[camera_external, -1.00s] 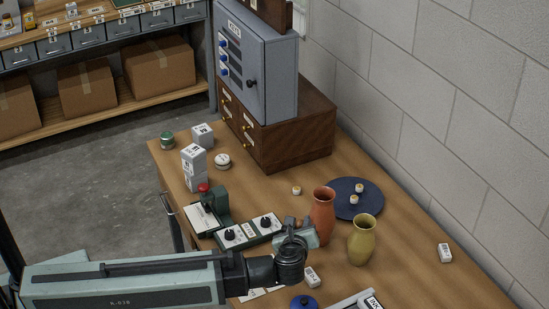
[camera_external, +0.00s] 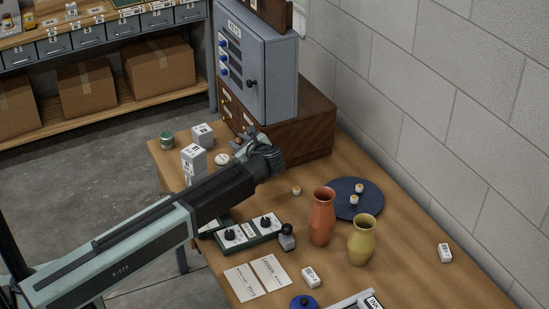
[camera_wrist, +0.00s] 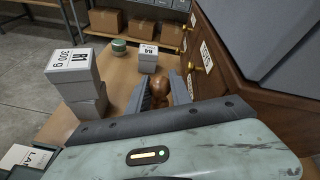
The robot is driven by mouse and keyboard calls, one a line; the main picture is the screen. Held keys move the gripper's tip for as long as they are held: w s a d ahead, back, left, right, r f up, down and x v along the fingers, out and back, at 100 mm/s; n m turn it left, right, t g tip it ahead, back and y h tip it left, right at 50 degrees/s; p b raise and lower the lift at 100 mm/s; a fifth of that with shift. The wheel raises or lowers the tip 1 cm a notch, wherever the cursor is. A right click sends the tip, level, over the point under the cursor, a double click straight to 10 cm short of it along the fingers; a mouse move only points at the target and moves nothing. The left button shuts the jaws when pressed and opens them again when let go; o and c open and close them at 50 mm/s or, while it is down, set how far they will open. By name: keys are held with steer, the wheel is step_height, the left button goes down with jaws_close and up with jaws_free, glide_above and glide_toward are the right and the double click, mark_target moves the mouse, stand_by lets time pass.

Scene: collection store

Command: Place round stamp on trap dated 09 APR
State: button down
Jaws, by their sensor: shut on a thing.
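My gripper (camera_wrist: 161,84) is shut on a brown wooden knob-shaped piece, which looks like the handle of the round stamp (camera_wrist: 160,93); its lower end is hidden. In the external view my gripper (camera_external: 243,143) is at the back left of the table, in front of the wooden drawer cabinet and beside a small white round item (camera_external: 222,159). Two printed cards (camera_external: 241,282) (camera_external: 270,271) lie flat at the front of the table. Their print is too small to read, so I cannot tell which thing is the trap dated 09 APR.
Stacked white boxes (camera_wrist: 73,72), another white box (camera_wrist: 148,58) and a green tin (camera_wrist: 119,46) stand near my gripper. A drawer cabinet (camera_external: 300,140) rises behind.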

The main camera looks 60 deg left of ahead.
steer(key=s+a+n+g, duration=0.1)
steer(key=s+a+g, duration=0.1)
steer(key=a, duration=0.4)
steer(key=b, duration=0.6)
glide_above(223, 158)
steer(key=shift+n+h, duration=0.3)
step_height(223, 158, down, 7)
steer(key=shift+r, duration=0.45)
steer(key=shift+f, duration=0.2)
steer(key=c, duration=1.2)
jaws_free()
steer(key=shift+o, duration=0.2)
steer(key=shift+r, duration=0.15)
